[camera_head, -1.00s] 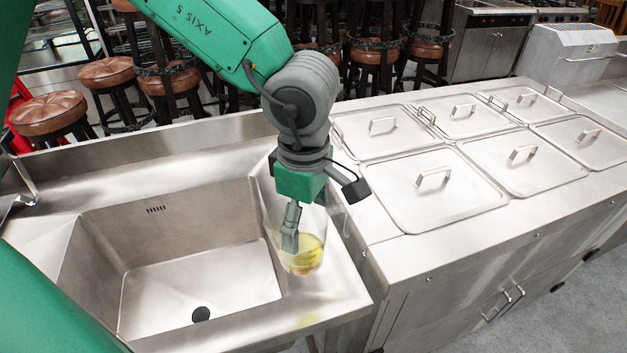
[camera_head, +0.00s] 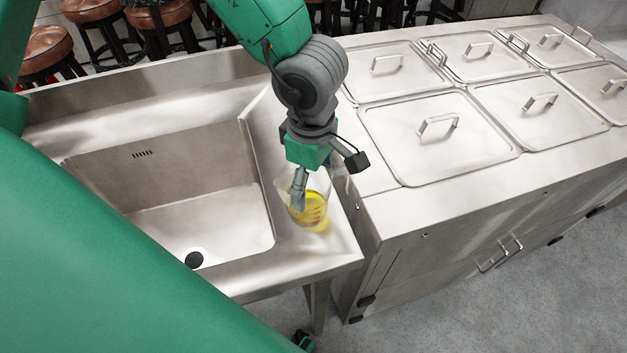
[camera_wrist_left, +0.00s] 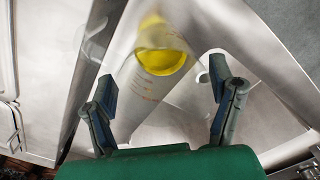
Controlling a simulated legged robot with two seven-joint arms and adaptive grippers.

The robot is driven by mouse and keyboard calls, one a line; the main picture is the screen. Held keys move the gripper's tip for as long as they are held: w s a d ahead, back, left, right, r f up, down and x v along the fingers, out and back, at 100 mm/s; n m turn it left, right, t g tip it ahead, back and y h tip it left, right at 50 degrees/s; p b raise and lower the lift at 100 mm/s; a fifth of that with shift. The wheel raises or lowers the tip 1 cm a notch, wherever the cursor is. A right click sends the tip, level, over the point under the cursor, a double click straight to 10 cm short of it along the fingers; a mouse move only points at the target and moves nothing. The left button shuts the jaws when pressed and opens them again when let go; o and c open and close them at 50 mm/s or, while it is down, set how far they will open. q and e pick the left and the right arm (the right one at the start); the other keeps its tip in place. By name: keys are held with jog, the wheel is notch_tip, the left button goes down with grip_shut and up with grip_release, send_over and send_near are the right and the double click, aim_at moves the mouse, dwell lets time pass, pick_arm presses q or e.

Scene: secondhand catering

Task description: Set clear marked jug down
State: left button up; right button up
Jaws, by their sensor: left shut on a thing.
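A clear jug (camera_head: 316,204) with yellow liquid in its bottom is upright over the narrow steel strip (camera_head: 318,250) right of the sink. My left gripper (camera_head: 299,190) points down and is shut on the jug. In the left wrist view, the jug (camera_wrist_left: 160,62) lies between the two fingers of the left gripper (camera_wrist_left: 164,88), with faint markings on its wall. A yellow glow falls on the steel close beside its base. I cannot tell whether the base touches the steel. My right gripper is out of view.
The sink basin (camera_head: 190,205) with its drain is just left of the jug. A steel counter with lidded pans (camera_head: 440,135) stands to the right, across a narrow gap. The strip's front edge is close below the jug. Stools (camera_head: 160,25) stand behind.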

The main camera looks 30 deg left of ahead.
pick_arm(q)
jog(key=shift+d+f, duration=0.1)
jog(key=shift+f, duration=0.3)
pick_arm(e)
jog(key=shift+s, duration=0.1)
pick_arm(q)
jog(key=o, duration=1.7)
jog(key=shift+d, duration=0.1)
jog(key=shift+w+d, duration=0.1)
jog(key=shift+d, duration=0.15)
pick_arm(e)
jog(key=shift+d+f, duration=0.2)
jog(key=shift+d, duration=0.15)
pick_arm(q)
notch_tip(320, 180, up, 12)
jog(key=p, duration=0.2)
jog(key=shift+a, duration=0.15)
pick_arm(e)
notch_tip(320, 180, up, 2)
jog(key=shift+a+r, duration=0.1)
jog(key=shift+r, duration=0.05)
pick_arm(q)
jog(key=shift+a, duration=0.15)
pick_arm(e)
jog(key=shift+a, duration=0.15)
